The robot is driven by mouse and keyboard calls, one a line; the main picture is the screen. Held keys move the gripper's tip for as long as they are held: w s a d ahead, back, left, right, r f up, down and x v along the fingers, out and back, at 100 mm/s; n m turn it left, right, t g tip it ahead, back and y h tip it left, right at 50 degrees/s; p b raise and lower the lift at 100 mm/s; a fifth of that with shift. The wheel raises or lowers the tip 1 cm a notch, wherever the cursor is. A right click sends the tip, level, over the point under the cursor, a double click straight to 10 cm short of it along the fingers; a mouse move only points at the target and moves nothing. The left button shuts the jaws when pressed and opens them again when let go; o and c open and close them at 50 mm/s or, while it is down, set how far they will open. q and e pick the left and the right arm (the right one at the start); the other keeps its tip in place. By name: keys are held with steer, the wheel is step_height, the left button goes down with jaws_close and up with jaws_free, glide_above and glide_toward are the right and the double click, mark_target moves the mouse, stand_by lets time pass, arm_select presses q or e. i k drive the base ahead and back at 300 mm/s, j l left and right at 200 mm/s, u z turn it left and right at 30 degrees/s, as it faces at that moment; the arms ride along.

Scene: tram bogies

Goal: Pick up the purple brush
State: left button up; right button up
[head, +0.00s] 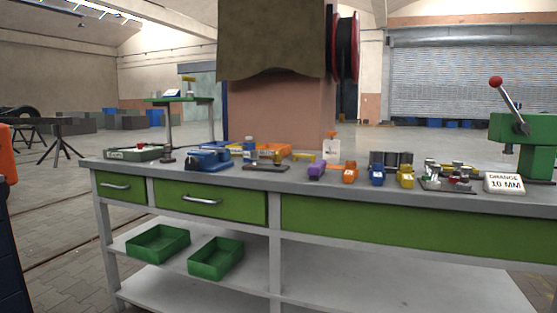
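The purple brush (317,170) is a small block lying on the grey top of the workbench (225,183), near the middle. It is the leftmost in a row of similar small coloured pieces: an orange one (350,172), a blue one (377,175) and a yellow one (406,176). There is a gap between the purple and the orange piece. Neither of my grippers shows in the head view, so nothing is seen touching the purple brush.
A blue vise (209,159) stands left on the bench, and an orange tray (271,150) behind. Green bins (216,258) sit on the shelf below.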

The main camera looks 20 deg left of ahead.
mark_target(317, 169)
steer(key=z, duration=0.25)
steer(key=i+j+z, duration=0.1)
steer(key=j+z, duration=0.25)
steer(key=i+j+z, duration=0.15)
steer(key=z, duration=0.2)
steer(key=j+z, duration=0.4)
steer(key=i+l, duration=0.05)
steer(key=l, duration=0.05)
